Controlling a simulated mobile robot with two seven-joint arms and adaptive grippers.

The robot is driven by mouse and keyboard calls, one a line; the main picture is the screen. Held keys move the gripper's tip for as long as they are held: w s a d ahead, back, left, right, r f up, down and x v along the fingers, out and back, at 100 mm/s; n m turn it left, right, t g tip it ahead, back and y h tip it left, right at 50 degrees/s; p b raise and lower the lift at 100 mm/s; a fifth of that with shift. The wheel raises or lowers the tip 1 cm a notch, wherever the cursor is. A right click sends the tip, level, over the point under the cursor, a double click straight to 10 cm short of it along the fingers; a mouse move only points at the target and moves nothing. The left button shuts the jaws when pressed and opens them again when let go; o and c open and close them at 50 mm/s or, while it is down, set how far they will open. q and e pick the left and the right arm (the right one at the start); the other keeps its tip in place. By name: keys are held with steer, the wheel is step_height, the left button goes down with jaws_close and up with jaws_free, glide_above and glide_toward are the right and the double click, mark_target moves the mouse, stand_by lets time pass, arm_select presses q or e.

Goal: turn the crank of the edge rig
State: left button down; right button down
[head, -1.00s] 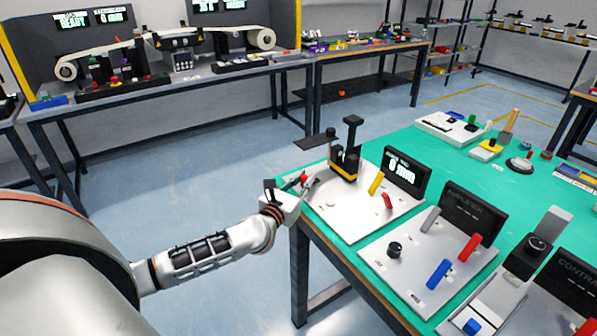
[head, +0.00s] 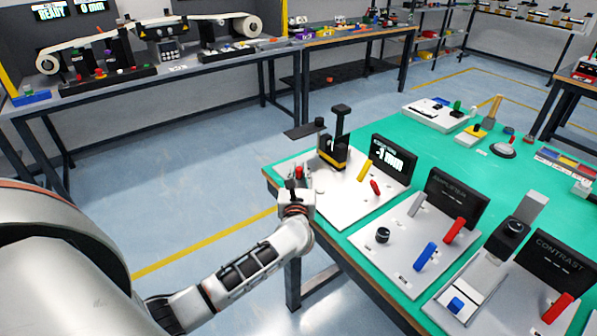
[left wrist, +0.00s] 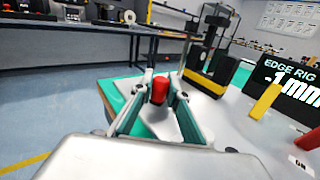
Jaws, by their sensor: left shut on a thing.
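The edge rig is a pale plate (head: 346,199) at the near left corner of the green table, with a black display (head: 394,160). In the left wrist view the display (left wrist: 290,84) shows "EDGE RIG" and "-1 mm". The crank's red handle (left wrist: 159,90) stands between the two fingers of my left gripper (left wrist: 158,98), which is shut on it. In the head view my left gripper (head: 298,186) is at the rig's left edge, with the red handle top (head: 299,171) just showing. The rest of the crank is mostly hidden by the gripper. My right gripper is not in view.
A black-and-yellow upright (head: 335,152), a yellow lever (head: 364,170) and a small red lever (head: 376,187) stand on the rig. The amplifier plate (head: 405,262) is beside it. Floor is open left of the table.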

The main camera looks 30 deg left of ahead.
arm_select(q)
steer(key=c, duration=2)
jaws_free()
steer(key=shift+o, duration=0.2)
steer(key=shift+s, duration=0.1)
steer(key=v, duration=1.2)
steer(key=shift+o, duration=0.2)
steer(key=shift+a+r, duration=0.1)
